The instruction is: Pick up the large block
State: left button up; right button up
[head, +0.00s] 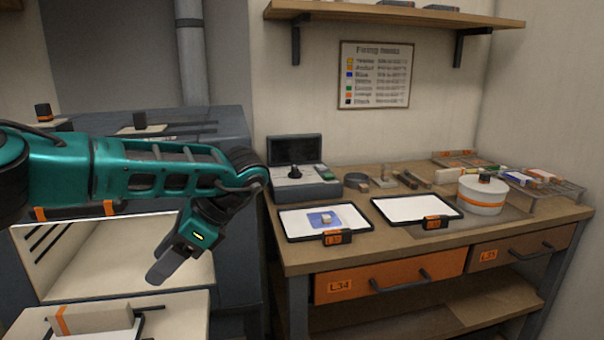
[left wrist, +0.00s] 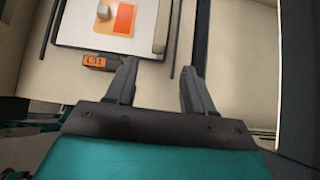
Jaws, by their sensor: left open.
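A large pale beige block (head: 100,318) with an orange band near its left end lies on the slab below the open kiln-like chamber, at the bottom left of the head view. In the left wrist view, a pale elongated block (left wrist: 161,28) is partly visible along the right edge of a white tray (left wrist: 75,35). A small pale block (left wrist: 103,10) sits by an orange square there. My left gripper (head: 162,270) is open, pointing down above and right of the large block; its two fingers (left wrist: 158,75) are apart with nothing between them. My right gripper is not seen.
The open chamber (head: 105,255) stands behind the slab. The bench (head: 375,255) at right holds two trays, one with a small block on a blue square (head: 326,220), a control box (head: 303,185) and a round white turntable (head: 481,198). An orange tag (left wrist: 95,62) marks the near tray.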

aim_at(448, 176)
jog(key=i+l, duration=0.1)
jog(key=l, duration=0.55)
jog(key=i+l, duration=0.1)
jog(key=l, duration=0.5)
jog(key=i+l, duration=0.1)
jog(key=l, duration=0.55)
